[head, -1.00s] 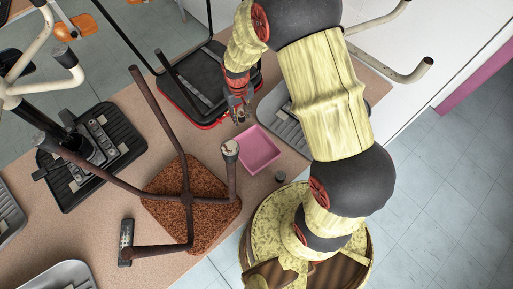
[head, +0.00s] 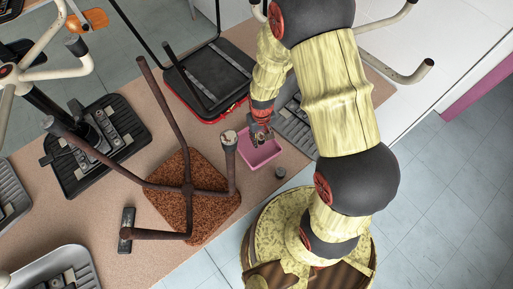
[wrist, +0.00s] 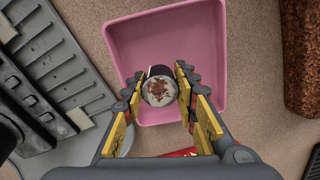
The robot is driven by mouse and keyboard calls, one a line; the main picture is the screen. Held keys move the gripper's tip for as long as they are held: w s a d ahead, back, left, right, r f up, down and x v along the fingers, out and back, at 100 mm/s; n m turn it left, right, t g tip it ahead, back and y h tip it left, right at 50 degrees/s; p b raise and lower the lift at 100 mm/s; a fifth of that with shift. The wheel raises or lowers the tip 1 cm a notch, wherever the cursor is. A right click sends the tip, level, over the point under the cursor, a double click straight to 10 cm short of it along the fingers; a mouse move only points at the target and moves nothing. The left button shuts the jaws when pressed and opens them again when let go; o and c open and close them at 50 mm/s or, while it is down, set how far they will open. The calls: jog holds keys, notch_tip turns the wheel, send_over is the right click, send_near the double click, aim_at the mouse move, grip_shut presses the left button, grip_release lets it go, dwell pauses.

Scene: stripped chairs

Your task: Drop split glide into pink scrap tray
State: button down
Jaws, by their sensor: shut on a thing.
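The split glide (wrist: 160,90) is a short dark cylinder with a pale, brown-stained round face. My gripper (wrist: 161,88) is shut on it, with a finger on either side in the wrist view. In that view the glide overlaps the near part of the pink scrap tray (wrist: 165,32), a shallow square tray whose visible floor is empty. In the head view my gripper (head: 259,138) is over the pink tray (head: 265,155) and hides part of it. The height of the glide above the tray floor is hard to tell.
An upturned chair with a brown speckled seat (head: 210,185) stands left of the tray, its leg (head: 230,160) rising close by. A grey ribbed seat (head: 296,125) lies to the right. A small dark cylinder (head: 280,173) sits near the table edge.

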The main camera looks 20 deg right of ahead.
notch_tip(320, 180, down, 2)
jog(key=shift+f+b, duration=0.1)
jog(key=shift+b, duration=0.4)
jog(key=c, duration=1.3)
grip_release()
notch_tip(320, 180, up, 12)
jog(key=shift+r, duration=0.1)
jog(key=s+g, duration=0.1)
jog(key=s, duration=0.3)
notch_tip(320, 180, up, 26)
jog(key=t+b, duration=0.3)
jog(key=t, duration=0.4)
send_over(263, 152)
jog(key=s, duration=1)
jog(key=shift+s+d+m, duration=0.15)
jog(key=shift+s+m, duration=0.05)
jog(key=shift+m, duration=0.1)
